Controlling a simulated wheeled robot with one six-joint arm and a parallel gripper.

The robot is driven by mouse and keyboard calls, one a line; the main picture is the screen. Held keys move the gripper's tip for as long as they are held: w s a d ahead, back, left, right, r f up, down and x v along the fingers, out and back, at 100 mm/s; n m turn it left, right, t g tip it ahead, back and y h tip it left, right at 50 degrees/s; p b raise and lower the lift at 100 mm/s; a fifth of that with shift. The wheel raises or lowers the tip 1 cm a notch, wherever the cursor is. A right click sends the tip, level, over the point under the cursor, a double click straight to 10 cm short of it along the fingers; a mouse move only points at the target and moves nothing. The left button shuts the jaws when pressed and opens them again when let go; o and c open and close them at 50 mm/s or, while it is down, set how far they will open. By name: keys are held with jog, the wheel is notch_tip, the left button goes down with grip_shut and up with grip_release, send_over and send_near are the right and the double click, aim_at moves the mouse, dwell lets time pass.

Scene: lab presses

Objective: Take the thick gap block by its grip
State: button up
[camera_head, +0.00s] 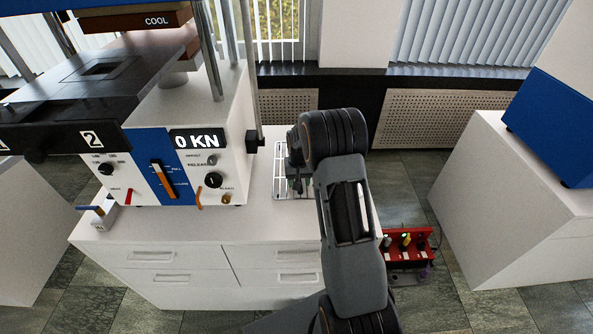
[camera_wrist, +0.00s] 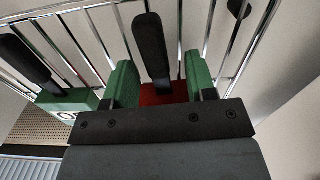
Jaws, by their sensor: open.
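In the wrist view, my gripper (camera_wrist: 161,78) is open, with a green-padded finger on each side of an upright black grip (camera_wrist: 150,45). This grip rises from a red block (camera_wrist: 163,94), partly hidden behind my gripper. Gaps show between the grip and both fingers. I cannot tell which block is the thick one. Both are at a wire rack (camera_wrist: 102,38), which in the head view (camera_head: 281,160) lies on the white cabinet, partly behind my arm.
A press (camera_head: 195,172) reading 0 KN stands on the white cabinet (camera_head: 190,262), left of my arm. A small lever box (camera_head: 103,217) sits at the cabinet's left edge. A red holder (camera_head: 410,262) with several items is right of my arm. Another white cabinet (camera_head: 520,215) stands right.

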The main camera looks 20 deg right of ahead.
grip_shut()
dwell(0.3)
jog(key=shift+w+r, duration=0.1)
jog(key=shift+r, duration=0.1)
